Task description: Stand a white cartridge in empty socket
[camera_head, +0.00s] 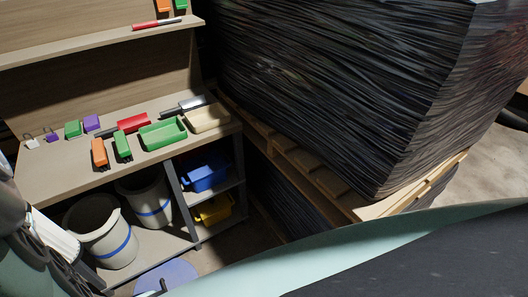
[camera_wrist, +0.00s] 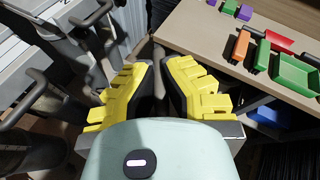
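I cannot make out a white cartridge or an empty socket for certain in either view. A small white piece (camera_head: 31,142) lies at the left end of the workbench, too small to identify. A white ribbed shape (camera_head: 55,235) shows at the lower left of the head view, partly cut off; I cannot tell what it is. My gripper (camera_wrist: 158,66), with yellow fingers and dark pads, is in the wrist view.
The workbench (camera_head: 45,182) carries a green tray (camera_head: 163,134), a tan tray (camera_head: 206,117), a red dustpan (camera_head: 133,122), brushes and small blocks. Grey buckets (camera_head: 103,232) and blue and yellow bins stand beneath. A tall black stack (camera_head: 330,80) on a pallet blocks the right.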

